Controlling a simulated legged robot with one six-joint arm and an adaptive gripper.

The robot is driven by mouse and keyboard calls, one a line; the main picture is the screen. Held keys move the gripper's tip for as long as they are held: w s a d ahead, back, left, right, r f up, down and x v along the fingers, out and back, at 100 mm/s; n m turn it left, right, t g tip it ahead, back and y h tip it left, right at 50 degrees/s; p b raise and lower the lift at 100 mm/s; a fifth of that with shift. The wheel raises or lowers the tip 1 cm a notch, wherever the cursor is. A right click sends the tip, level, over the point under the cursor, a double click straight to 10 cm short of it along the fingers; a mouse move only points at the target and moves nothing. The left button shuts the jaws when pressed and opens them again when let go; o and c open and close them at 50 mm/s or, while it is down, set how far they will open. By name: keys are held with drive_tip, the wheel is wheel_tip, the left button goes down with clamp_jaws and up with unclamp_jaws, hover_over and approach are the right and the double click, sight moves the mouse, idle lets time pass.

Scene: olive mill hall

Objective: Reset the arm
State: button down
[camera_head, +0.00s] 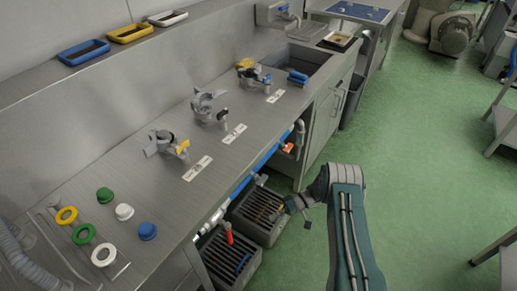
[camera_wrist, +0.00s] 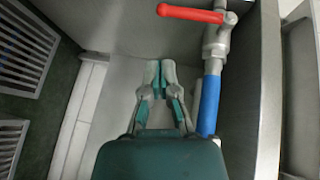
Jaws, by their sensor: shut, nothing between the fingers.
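My gripper (camera_wrist: 159,72) shows in the wrist view with its two fingertips together and nothing between them. It points into the space under the counter, just left of a blue pipe (camera_wrist: 209,103) with a red-handled valve (camera_wrist: 190,14). In the head view my arm reaches from the lower right towards the counter front. My gripper (camera_head: 285,209) is small there, above the dark slatted crates, and its fingers are hard to make out.
A steel counter (camera_head: 140,120) carries clamps, caps and rings. Below its front edge run the blue pipe (camera_head: 268,156), a red lever (camera_head: 229,233) and slatted crates (camera_head: 262,212). A grey bin (camera_head: 352,100) stands farther back. The green floor (camera_head: 430,150) on the right is open.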

wheel_tip(320, 180, up, 30)
drive_tip(key=s+d+m+t+h, duration=0.2)
drive_tip(key=s+t+h, duration=0.1)
drive_tip(key=h, duration=0.5)
drive_tip(key=s+d+r+m+t+h, duration=0.2)
drive_tip(key=s+r+t+h, duration=0.1)
drive_tip(key=s+r, duration=0.4)
drive_tip(key=s+d+r+m+t+h, duration=0.2)
drive_tip(key=s+r+t, duration=0.4)
drive_tip(key=s, duration=0.8)
drive_tip(key=shift+s+d+r+h, duration=0.3)
drive_tip(key=shift+d+r+h, duration=0.35)
drive_tip(key=shift+h, duration=0.05)
